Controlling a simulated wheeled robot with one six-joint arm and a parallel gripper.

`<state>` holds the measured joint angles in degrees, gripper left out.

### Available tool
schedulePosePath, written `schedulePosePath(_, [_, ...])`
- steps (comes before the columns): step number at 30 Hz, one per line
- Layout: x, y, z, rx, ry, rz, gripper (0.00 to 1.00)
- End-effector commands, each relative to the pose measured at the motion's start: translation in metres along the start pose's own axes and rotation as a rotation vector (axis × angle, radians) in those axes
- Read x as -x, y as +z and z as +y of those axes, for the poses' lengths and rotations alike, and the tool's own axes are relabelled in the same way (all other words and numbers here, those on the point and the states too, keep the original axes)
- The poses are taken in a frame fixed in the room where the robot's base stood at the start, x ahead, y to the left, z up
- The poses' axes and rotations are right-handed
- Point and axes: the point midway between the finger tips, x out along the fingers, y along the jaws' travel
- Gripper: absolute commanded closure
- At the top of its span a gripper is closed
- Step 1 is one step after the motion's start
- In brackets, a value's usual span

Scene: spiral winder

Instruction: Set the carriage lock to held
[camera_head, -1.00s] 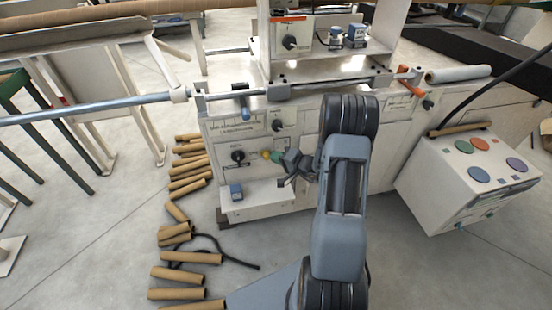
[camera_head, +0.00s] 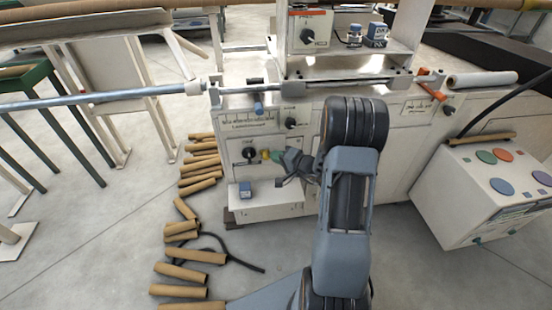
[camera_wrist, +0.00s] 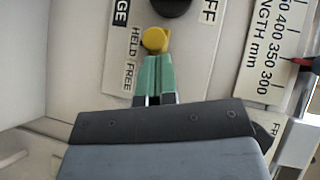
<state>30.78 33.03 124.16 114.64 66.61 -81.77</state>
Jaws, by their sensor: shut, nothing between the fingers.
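The yellow carriage-lock knob (camera_head: 265,155) is on the white front panel of the winder, right of a black rotary knob (camera_head: 249,154). In the wrist view the yellow knob (camera_wrist: 155,40) sits beside the HELD end of the HELD/FREE label (camera_wrist: 132,60), just below the black knob (camera_wrist: 171,5). My gripper (camera_head: 277,156) is shut, with nothing between its green fingers. In the wrist view the fingertips (camera_wrist: 155,59) are right against the knob's lower side; whether they truly touch is unclear. The knob's stem is hidden.
Cardboard tubes (camera_head: 200,165) lie on the floor to the left. A white control box (camera_head: 480,190) with coloured buttons stands at the right. A length scale (camera_wrist: 272,50) is beside the panel.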

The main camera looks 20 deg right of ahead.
Motion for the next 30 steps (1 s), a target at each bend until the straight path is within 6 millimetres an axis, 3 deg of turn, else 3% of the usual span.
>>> schedulePosePath(5, [0.020,-0.024,0.001,0.003,0.000,0.004,1.00])
schedulePosePath(12, [0.070,-0.022,-0.002,-0.001,0.002,0.002,1.00])
schedulePosePath(18, [0.099,-0.022,-0.002,-0.001,0.001,0.002,1.00])
schedulePosePath(30, [0.118,-0.021,-0.001,0.000,0.001,-0.002,1.00])
